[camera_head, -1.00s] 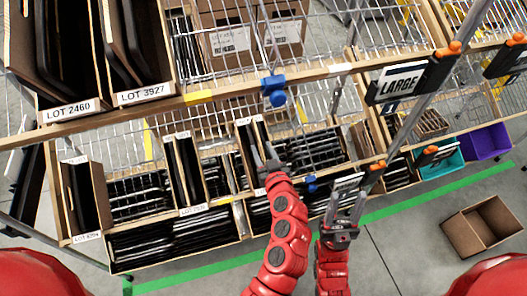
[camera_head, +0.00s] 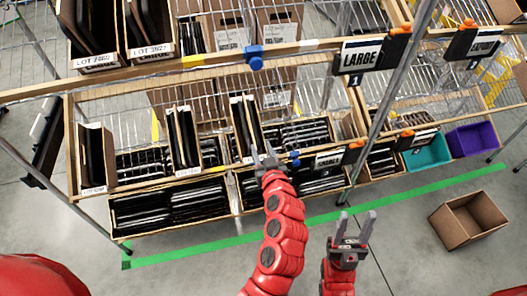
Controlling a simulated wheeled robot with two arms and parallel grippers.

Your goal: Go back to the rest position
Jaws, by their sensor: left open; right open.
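My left gripper (camera_head: 266,160) is open and empty in the head view. It is in front of the lower shelf, close to a carton of dark flat items (camera_head: 246,125); I cannot tell whether it touches anything. My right gripper (camera_head: 355,226) is open and empty, its fingers pointing up over the grey floor in front of the rack. Both red arms reach in from the bottom edge.
The wire rack's lower shelf (camera_head: 225,180) holds several tilted cartons and stacks of dark items. A teal bin (camera_head: 428,152) and a purple bin (camera_head: 473,139) sit at its right. An empty cardboard box (camera_head: 468,219) lies on the floor. Green tape (camera_head: 210,248) marks open floor.

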